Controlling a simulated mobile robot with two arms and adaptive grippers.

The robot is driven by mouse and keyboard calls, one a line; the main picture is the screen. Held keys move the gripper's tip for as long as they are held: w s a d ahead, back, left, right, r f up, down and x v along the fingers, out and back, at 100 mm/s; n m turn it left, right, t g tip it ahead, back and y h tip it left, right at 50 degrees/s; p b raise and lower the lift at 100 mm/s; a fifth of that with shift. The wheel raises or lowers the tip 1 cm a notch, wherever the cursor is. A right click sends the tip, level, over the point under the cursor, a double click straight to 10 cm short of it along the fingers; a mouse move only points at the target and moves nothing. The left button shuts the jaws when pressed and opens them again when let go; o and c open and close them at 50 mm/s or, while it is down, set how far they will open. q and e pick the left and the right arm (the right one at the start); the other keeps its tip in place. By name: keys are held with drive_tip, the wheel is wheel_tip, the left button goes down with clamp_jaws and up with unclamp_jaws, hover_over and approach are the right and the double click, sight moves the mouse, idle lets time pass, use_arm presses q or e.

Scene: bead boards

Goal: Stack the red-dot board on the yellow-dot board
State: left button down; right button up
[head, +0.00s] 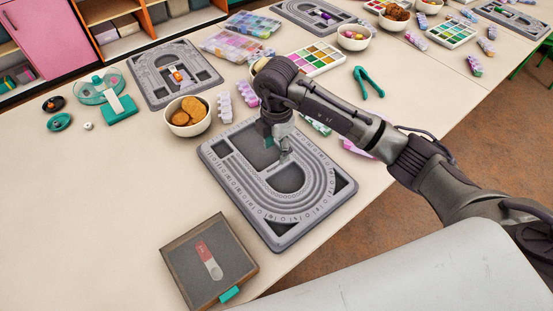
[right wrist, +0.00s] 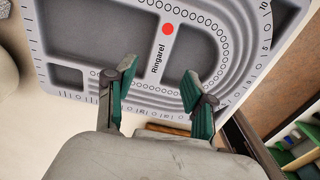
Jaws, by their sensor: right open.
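The red-dot board (right wrist: 200,14) is a grey bead board with curved grooves and a red dot (right wrist: 167,29) beside printed lettering in the right wrist view. In the head view the grey bead board (head: 223,176) under my right gripper lies flat near the table's front edge. My right gripper (head: 285,157) is open and empty over this board; its two green-padded fingers (right wrist: 158,82) are spread in the right wrist view. I cannot tell whether they touch it. Other grey boards lie at upper left (head: 145,72) and top (head: 290,10); no yellow dot is readable on either. My left gripper is not in view.
A bowl of cookies (head: 188,117) and lilac pieces (head: 246,93) stand behind the near board. A shallow dark box (head: 185,270) lies at its front left. A paint palette (head: 316,58) and green pliers (head: 368,80) lie behind my arm.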

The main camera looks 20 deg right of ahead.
wheel_tip(320, 180, up, 6)
drive_tip(key=shift+f, duration=0.25)
drive_tip(key=shift+f, duration=0.1)
idle(0.4)
